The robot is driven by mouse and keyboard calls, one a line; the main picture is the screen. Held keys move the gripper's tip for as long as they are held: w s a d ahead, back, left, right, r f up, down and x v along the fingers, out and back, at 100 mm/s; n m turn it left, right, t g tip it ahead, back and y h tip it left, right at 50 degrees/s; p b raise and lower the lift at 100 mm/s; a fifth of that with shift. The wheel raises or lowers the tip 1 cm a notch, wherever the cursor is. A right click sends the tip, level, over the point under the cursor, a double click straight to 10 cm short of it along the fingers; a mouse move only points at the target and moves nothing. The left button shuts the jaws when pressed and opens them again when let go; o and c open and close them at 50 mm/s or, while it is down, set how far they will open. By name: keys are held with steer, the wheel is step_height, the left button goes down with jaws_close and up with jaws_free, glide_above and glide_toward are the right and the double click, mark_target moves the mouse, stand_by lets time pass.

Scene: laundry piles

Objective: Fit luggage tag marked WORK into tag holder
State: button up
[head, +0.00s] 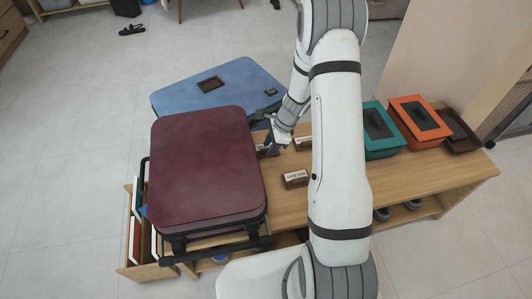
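My gripper (273,147) points down over the wooden table, close to the right side of a dark red suitcase (203,165). A small brown piece with a pale face (267,150) is right at the fingertips; I cannot tell whether they grip it. Two similar brown pieces with white labels lie on the table: one in front (295,179), and one farther back (303,144), partly behind my arm. The lettering is too small to read, so I cannot tell which is WORK. A dark brown rectangular frame (210,85), possibly a tag holder, is on the blue suitcase (238,83).
A teal box (381,132), an orange box (419,118) and a dark brown tray (459,131) stand on the right of the table (440,172). Open compartments (137,232) stick out at the table's left end. My arm hides the table's middle.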

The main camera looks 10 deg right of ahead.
steer(key=shift+a+f, duration=0.15)
steer(key=shift+f, duration=0.25)
steer(key=shift+c, duration=0.6)
jaws_close()
steer(key=shift+r, duration=0.2)
